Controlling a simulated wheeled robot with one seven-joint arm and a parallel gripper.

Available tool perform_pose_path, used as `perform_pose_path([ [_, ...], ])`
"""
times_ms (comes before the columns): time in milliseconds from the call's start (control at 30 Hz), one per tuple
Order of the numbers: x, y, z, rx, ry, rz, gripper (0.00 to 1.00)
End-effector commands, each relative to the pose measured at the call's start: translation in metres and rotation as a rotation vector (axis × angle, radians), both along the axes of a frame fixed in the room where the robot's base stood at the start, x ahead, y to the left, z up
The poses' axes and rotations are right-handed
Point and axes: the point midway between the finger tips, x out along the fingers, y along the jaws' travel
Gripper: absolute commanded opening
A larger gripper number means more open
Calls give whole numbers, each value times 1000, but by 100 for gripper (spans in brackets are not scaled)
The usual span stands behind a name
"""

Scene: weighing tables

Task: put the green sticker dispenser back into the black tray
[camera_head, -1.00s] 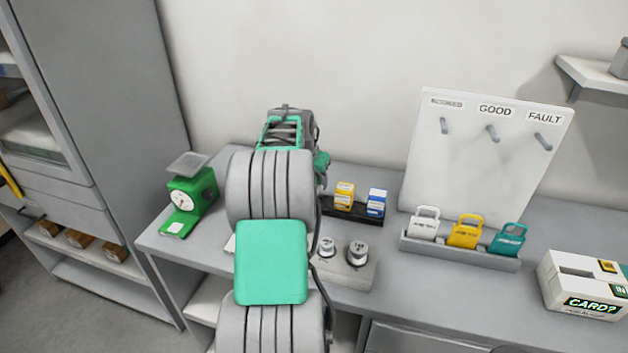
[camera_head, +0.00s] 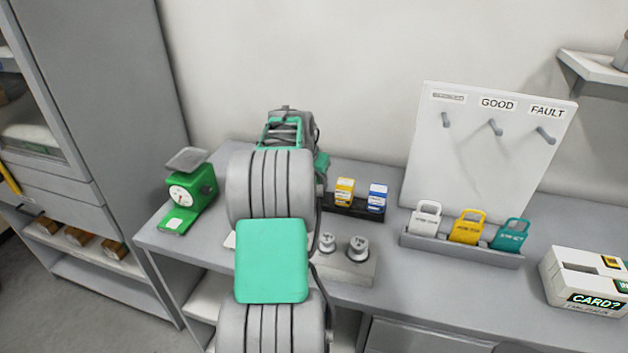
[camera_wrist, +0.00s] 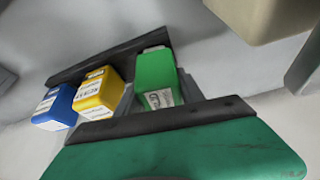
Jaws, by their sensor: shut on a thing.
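The green sticker dispenser (camera_wrist: 157,72) shows in the wrist view, with a white label near its lower end. My gripper (camera_wrist: 156,84) is shut on it, its grey fingers on either side. The black tray (camera_wrist: 115,55) lies beneath, and the dispenser overlaps its right end there. I cannot tell whether it rests in the tray or is held just above it. In the head view my arm hides the gripper, the dispenser and the tray's left part; the tray's right part (camera_head: 352,211) shows.
A yellow dispenser (camera_head: 344,192) and a blue dispenser (camera_head: 377,197) stand in the tray. Weights (camera_head: 358,249) sit on a block in front. A green scale (camera_head: 193,190) stands left.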

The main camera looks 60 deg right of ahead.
Motion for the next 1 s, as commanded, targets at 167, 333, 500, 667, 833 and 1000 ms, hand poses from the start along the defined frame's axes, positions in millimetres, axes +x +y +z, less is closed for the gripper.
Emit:
perform_pose_path([
  [167, 0, 0, -6, -1, 0, 0, 8],
  [333, 0, 0, -7, -1, 0, 0, 8],
  [500, 0, 0, -7, -1, 0, 0, 48],
  [667, 0, 0, -7, -1, 0, 0, 61],
  [833, 0, 0, -7, 0, 0, 0, 71],
  [1000, 0, 0, -8, 1, 0, 0, 71],
])
